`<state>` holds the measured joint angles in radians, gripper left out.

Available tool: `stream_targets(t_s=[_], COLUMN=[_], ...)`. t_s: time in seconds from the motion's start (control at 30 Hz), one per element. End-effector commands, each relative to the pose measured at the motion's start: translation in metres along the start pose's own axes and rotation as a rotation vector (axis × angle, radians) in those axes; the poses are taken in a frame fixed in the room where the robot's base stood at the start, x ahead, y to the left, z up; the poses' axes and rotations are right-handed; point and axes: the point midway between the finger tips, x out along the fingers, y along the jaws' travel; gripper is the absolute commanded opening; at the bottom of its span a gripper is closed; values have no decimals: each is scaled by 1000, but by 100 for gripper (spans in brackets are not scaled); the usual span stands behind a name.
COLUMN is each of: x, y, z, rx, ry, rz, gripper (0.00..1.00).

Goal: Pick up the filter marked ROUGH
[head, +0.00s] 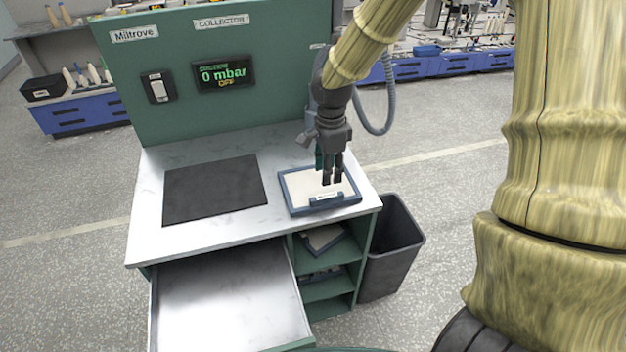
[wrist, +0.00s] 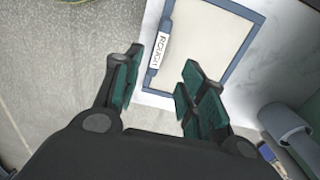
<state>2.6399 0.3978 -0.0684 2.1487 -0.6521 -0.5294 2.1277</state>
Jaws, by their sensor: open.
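The filter marked ROUGH (head: 302,187) is a flat cream panel in a blue-grey frame. It lies on the right side of the bench top, with a small white label on its front edge. In the wrist view the filter (wrist: 212,40) shows beyond the fingers, and its label (wrist: 158,48) reads ROUGH. My gripper (head: 332,180) is open above the filter's front part. I cannot tell the exact height of the fingertips above the filter.
A dark mat (head: 214,188) lies on the bench left of the filter. An open drawer (head: 230,300) sticks out at the front. Shelves below hold another framed panel (head: 323,238). A grey bin (head: 392,245) stands right. The panel display (head: 223,75) reads 0 mbar, OFF.

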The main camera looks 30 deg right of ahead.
Motion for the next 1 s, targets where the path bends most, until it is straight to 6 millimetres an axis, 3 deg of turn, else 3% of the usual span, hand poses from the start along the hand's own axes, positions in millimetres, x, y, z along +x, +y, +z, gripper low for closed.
stream_targets(t_s=[0.4,0.73,1.0], x=[43,55,77], y=[1,0,1], z=[-1,1,2], rx=[1,0,-1], ry=[0,-1,0], rz=[2,2,4], gripper=[41,41,41])
